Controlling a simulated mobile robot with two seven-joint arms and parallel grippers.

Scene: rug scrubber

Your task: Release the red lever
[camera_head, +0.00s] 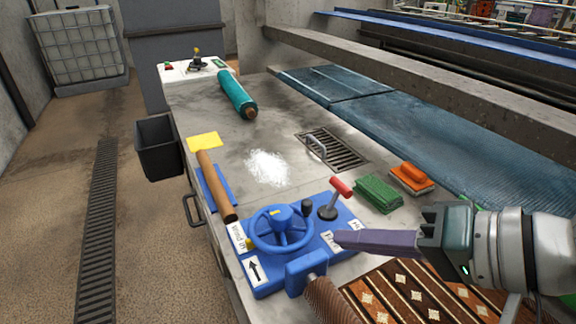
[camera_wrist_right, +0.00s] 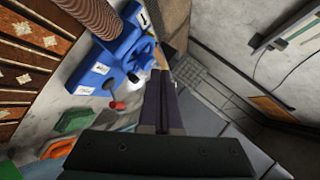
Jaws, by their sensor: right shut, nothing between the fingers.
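The red lever (camera_head: 341,187) stands on a short dark stalk at the back right corner of the blue control unit (camera_head: 262,283). Its red tip (camera_wrist_right: 117,105) also shows in the right wrist view, left of my fingers. My right gripper (camera_head: 340,239) comes in from the right, with its long purple fingers shut and empty. In the head view the fingertips appear below the lever, over the right side of the blue unit, apart from the red tip. In the wrist view the shut fingers (camera_wrist_right: 160,76) point past the blue unit (camera_wrist_right: 112,62). My left gripper is not in view.
A blue handwheel (camera_head: 281,229) and a black knob (camera_head: 307,206) sit beside the lever. Green pads (camera_head: 378,194) and an orange brush (camera_head: 411,178) lie to its right. A ribbed hose (camera_head: 328,301) and patterned rug (camera_head: 405,293) are in front. A metal grate (camera_head: 340,151) lies behind.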

